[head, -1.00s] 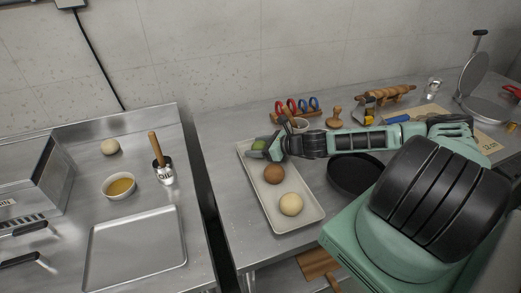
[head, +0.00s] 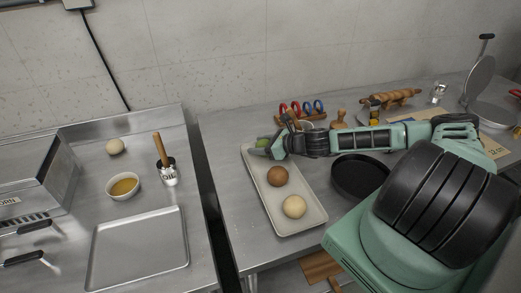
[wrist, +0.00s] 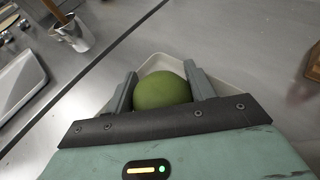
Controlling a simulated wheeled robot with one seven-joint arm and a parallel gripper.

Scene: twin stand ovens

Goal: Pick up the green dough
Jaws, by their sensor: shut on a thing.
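The green dough (wrist: 162,91) is a round ball between the two fingers of my gripper (wrist: 160,85) in the wrist view. The fingers press on its left and right sides. In the head view the green dough (head: 263,142) shows only in part, at the far end of the white tray (head: 286,228), with my gripper (head: 262,150) over it. I cannot tell whether the dough touches the tray. A brown dough ball (head: 277,176) and a pale dough ball (head: 294,207) lie on the tray nearer to me.
A dark round pan (head: 360,177) stands right of the tray, under my arm. A rack with coloured rings (head: 302,113) and a wooden stamp (head: 338,120) stand behind. A gap separates the left counter, holding a bowl (head: 123,186), brush pot (head: 168,174) and metal tray (head: 138,250).

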